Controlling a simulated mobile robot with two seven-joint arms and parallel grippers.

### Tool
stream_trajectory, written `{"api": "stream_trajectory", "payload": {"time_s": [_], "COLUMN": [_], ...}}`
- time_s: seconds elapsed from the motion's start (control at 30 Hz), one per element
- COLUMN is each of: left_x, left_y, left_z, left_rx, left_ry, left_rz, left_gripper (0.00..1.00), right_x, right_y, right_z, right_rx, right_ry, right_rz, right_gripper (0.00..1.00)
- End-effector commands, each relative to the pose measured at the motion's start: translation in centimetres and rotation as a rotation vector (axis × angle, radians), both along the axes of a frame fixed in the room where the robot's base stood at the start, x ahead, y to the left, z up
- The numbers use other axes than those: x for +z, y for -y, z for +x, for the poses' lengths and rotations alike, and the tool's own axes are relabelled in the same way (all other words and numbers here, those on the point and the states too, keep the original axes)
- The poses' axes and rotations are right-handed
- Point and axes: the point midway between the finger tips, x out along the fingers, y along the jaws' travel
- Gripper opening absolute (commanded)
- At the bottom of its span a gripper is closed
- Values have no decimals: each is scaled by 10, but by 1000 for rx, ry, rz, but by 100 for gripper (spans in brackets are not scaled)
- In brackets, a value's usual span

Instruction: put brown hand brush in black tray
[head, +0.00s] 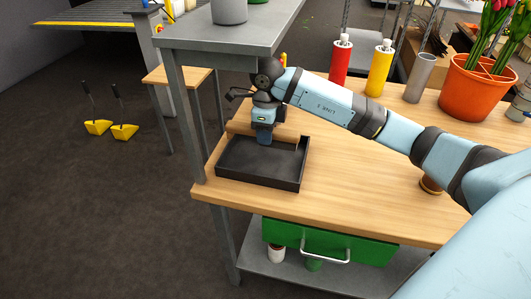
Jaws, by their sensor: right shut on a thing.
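The black tray (233,178) lies on the near left part of the wooden workbench. It is rectangular with low walls, and its visible floor looks empty. My right gripper (264,138) points down over the back part of the tray. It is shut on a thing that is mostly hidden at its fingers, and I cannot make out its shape. I cannot clearly make out the brown hand brush. My left gripper is not in view.
A grey shelf (205,33) stands close left of my right gripper. A small brown round thing (431,184) sits partly behind my right arm. A red bottle (340,62), a yellow bottle (379,70), a grey cylinder (419,78) and an orange pot (474,92) stand at the back.

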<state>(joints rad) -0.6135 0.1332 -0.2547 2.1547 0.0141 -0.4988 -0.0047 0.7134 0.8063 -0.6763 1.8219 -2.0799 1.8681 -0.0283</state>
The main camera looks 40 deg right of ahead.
Motion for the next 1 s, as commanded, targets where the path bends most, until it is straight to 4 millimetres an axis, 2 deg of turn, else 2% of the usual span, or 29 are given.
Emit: {"api": "stream_trajectory", "payload": {"time_s": [0.03,0.2,0.37,0.57,0.97,1.0], "left_x": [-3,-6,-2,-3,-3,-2], "left_y": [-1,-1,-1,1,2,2], "left_z": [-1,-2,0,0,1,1], "left_rx": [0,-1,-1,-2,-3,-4], "left_ry": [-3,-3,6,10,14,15], "left_rz": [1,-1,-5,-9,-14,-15], "left_gripper": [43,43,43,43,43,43], "right_x": [-11,-43,-58,-86,-93,-92], "right_y": [-1,0,0,0,0,0], "right_z": [-1,-1,0,-1,0,0], "right_rx": [1,0,2,0,2,1], "right_ry": [-5,-3,-1,-2,0,0], "right_rz": [1,1,2,1,0,0], "right_gripper": [12,12,12,12,12,42]}}
